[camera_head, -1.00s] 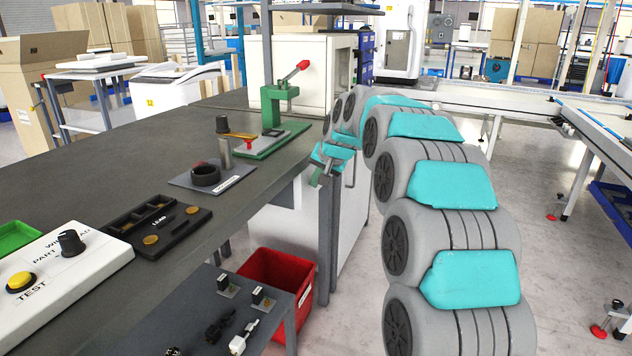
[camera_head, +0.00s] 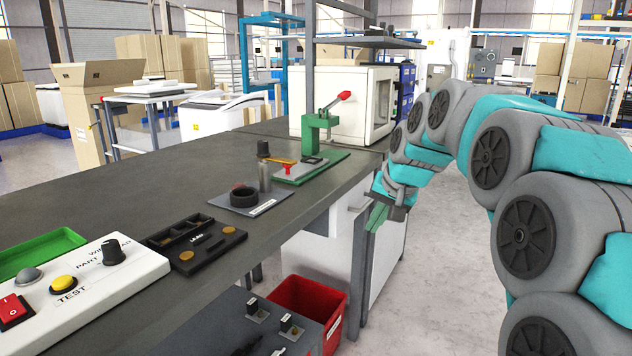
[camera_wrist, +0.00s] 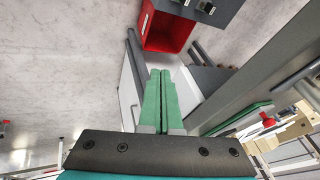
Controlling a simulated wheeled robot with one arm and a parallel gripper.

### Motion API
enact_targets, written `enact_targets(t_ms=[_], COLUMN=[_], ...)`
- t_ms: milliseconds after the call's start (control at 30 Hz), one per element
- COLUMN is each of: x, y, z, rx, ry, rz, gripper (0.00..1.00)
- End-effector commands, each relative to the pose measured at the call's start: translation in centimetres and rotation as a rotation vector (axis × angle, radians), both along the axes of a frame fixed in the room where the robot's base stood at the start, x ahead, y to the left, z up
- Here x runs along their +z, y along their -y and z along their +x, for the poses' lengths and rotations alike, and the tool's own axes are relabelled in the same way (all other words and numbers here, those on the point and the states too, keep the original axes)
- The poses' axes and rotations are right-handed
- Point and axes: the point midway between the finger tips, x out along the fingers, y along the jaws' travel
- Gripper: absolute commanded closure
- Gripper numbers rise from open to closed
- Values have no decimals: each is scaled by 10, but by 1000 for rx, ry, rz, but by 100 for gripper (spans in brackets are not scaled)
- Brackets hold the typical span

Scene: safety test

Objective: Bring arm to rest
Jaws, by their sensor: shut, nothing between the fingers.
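My gripper (camera_head: 377,214) hangs at the end of my grey and teal arm, just off the right edge of the dark workbench (camera_head: 180,185) in the head view. Its green fingers point down and are shut with nothing between them. In the wrist view the two green fingers of my gripper (camera_wrist: 167,72) lie side by side. The red bin (camera_wrist: 168,30) shows beyond their tips, on the floor side of the bench.
A green press (camera_head: 318,135) with a red knob, a dark ring (camera_head: 243,196), a black tray (camera_head: 193,240) and a white control box (camera_head: 95,285) stand on the bench. A red bin (camera_head: 310,300) sits below. Floor right of the bench is clear.

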Motion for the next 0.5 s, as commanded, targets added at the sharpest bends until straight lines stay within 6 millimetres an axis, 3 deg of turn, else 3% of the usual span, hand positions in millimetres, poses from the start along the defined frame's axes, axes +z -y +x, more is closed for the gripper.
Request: enact_targets(t_ms=[33,200,500], x=[-10,-52,-127], y=[-8,-24,-26], z=[-28,-118,-287], rx=[32,135,294], ry=[-38,-173,-412], rz=[-19,-87,-194], gripper=[100,100,100])
